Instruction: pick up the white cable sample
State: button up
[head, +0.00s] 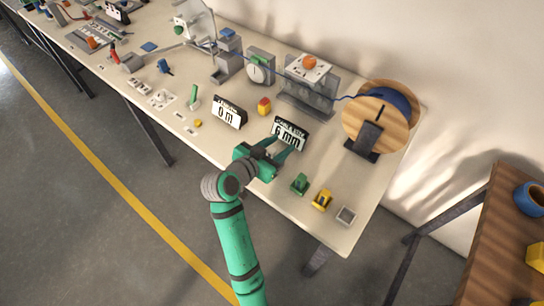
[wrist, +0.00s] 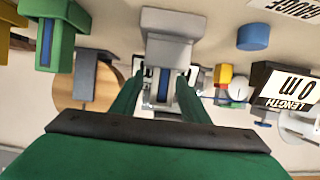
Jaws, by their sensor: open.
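I cannot pick out the white cable sample for sure in either view. Small pale pieces (head: 180,115) lie on the left-middle of the bench, too small to identify. My gripper (head: 283,146) is over the bench at the black-framed "6 mm" display (head: 289,134), and its fingers hide part of that display. In the wrist view my gripper (wrist: 160,76) has its green fingers apart, with a grey block carrying a blue strip (wrist: 163,84) seen between them. I see nothing held.
The bench (head: 265,200) also carries a "0 m" display (head: 227,114), a wooden reel (head: 370,125), and green (head: 300,184), yellow (head: 322,200) and grey (head: 346,215) blocks near the front right. Other tools crowd its left end. A brown table (head: 500,220) stands at right.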

grip_shut()
jog(key=shift+r, duration=0.15)
